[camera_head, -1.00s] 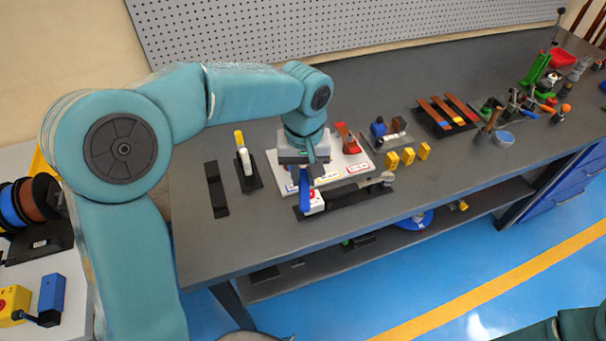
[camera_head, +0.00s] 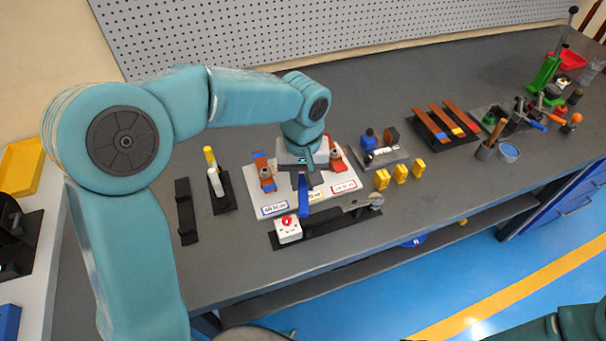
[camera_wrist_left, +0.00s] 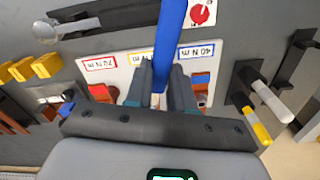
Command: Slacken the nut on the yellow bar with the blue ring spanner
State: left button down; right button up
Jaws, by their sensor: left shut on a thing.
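My left gripper (camera_head: 303,184) is shut on the blue ring spanner (camera_head: 304,201) and points down over the middle of the white board (camera_head: 345,197). In the left wrist view the spanner (camera_wrist_left: 170,42) runs up the picture from between the fingers (camera_wrist_left: 160,90). A yellow-edged label (camera_head: 316,194) is partly covered by the spanner. The yellow bar and its nut are hidden behind my gripper. A bar with a nut (camera_head: 265,172) stands on the left of the board, and another (camera_head: 336,158) on the right. Whether the spanner touches a nut cannot be told. My right gripper is out of view.
A white box with a red knob (camera_head: 288,230) stands in front of the board. A white-and-yellow tool (camera_head: 214,172) stands in a black holder to the left. Several yellow blocks (camera_head: 400,173) stand to the right. Copper bars (camera_head: 446,122) lie on a rack farther right.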

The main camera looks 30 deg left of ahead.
pick_arm(q)
jog(key=shift+a, duration=0.15)
jog(key=shift+s, duration=0.15)
jog(key=shift+d, duration=0.2)
jog(key=shift+a+f, duration=0.1)
jog(key=shift+a, duration=0.05)
jog(key=shift+f, duration=0.15)
jog(key=shift+f+b, duration=0.15)
jog(key=shift+b, duration=0.2)
jog(key=shift+f+b, duration=0.3)
jog(key=shift+f, duration=0.05)
